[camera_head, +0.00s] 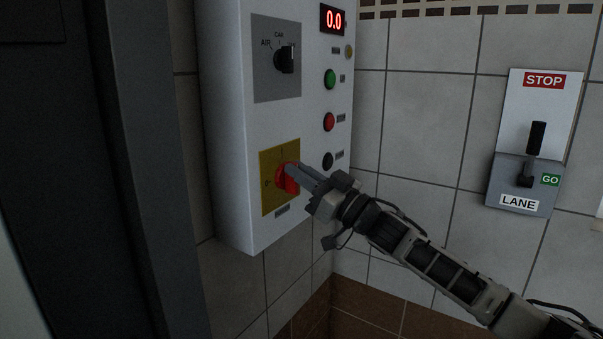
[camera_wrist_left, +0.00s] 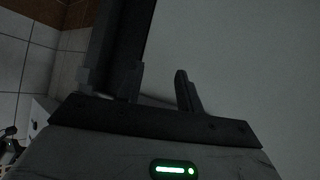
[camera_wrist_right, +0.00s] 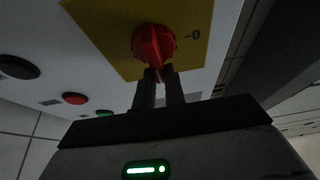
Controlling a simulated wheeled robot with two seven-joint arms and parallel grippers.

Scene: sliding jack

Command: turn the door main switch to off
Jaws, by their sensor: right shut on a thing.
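The main switch is a red rotary knob (camera_head: 287,181) on a yellow plate (camera_head: 270,200) low on the white control box. My right gripper (camera_head: 292,176) reaches in from the right and is shut on the red knob. In the right wrist view, the knob (camera_wrist_right: 153,44) sits on the yellow plate (camera_wrist_right: 105,30), with its grip between my right fingertips (camera_wrist_right: 160,76). A "0" mark shows on the plate beside the knob. My left gripper (camera_wrist_left: 160,88) shows only in the left wrist view, its fingers apart with nothing seen between them.
A STOP/GO lever panel (camera_head: 515,140) hangs on the tiled wall at right. A dark frame (camera_head: 130,150) stands at left.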

